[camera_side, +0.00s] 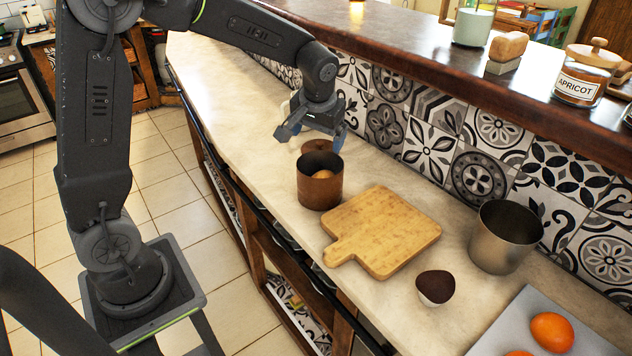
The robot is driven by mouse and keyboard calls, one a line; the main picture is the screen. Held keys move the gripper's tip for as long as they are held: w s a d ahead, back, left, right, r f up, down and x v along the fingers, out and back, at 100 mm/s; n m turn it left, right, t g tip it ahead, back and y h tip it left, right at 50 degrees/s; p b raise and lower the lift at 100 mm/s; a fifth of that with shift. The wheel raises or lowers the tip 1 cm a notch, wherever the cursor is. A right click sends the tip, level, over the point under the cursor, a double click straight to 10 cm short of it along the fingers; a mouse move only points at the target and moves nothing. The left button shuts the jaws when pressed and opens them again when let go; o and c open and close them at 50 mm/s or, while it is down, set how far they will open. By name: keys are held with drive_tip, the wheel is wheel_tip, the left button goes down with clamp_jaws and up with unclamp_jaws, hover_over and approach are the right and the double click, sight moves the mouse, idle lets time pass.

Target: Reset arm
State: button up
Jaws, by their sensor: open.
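My gripper (312,135) is open, with its fingers pointing down. It appears above and behind a brown copper-coloured pot (320,190) on the counter. A round brown item shows inside the pot. A brown round piece (317,146), perhaps a lid, shows just behind the pot, partly hidden. Nothing is seen between the fingers. Whether the gripper touches the brown piece cannot be told.
A wooden cutting board (382,232) lies right of the pot on the pale counter (230,90). A dark-topped cup (435,288), a metal container (505,237) and a tray (500,335) with oranges (552,332) stand further right. A tiled wall and raised wooden ledge (400,50) run behind.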

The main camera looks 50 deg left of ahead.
drive_tip(key=v, duration=0.8)
drive_tip(key=s+d+m+t+h, duration=0.1)
drive_tip(key=s+d+m+t, duration=0.1)
drive_tip(key=s, duration=0.8)
drive_tip(key=s+d+m+t+h, duration=0.1)
drive_tip(key=s+d+m, duration=0.2)
drive_tip(key=s, duration=0.8)
drive_tip(key=shift+d+t+h, duration=0.3)
drive_tip(key=shift+d+t, duration=0.1)
drive_tip(key=shift+d, duration=0.4)
